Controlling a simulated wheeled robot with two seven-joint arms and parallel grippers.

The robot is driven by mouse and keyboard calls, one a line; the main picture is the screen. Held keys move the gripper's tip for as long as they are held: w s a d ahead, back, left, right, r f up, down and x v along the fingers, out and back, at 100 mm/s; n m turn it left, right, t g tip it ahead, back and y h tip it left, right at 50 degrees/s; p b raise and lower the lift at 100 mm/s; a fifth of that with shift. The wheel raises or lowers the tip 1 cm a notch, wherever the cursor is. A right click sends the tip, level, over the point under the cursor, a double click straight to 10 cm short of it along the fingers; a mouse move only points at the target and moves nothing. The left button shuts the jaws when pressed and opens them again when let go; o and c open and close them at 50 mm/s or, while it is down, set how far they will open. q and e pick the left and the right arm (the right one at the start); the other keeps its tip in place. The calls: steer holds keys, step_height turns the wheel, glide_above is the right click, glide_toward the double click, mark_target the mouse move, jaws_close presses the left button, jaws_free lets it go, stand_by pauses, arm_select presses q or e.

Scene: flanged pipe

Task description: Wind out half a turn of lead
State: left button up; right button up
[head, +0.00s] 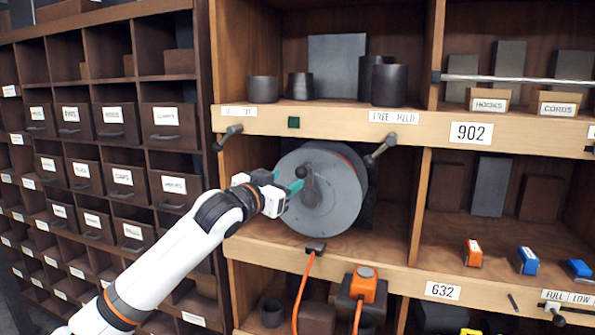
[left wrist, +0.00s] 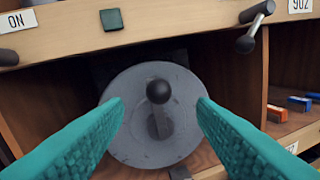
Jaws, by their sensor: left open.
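A grey cable reel (head: 335,205) stands in the middle cubby of the shelf, its round face towards me. A dark crank with a ball knob (head: 301,172) sits on the face. My left gripper (head: 295,187) is open in front of the reel, its green fingertips near the knob. In the left wrist view the knob (left wrist: 159,91) lies between the two green fingers, with clear gaps on both sides, and the reel face (left wrist: 130,110) is behind it. An orange lead (head: 303,290) hangs from a dark plug (head: 316,247) on the shelf edge below the reel. My right gripper is not in view.
Two dark handles, one at left (head: 228,137) and one at right (head: 381,149), jut from the shelf edge above the reel. An orange box (head: 363,284) stands below. Labelled drawers (head: 122,179) fill the left side. Small orange and blue boxes (head: 527,261) stand at right.

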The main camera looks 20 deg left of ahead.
mark_target(298, 174)
arm_select(q)
steer(key=p+x, duration=0.1)
steer(key=x, duration=0.6)
steer(key=shift+p, duration=0.3)
steer(key=shift+a, duration=0.1)
steer(key=shift+c, duration=0.5)
jaws_close()
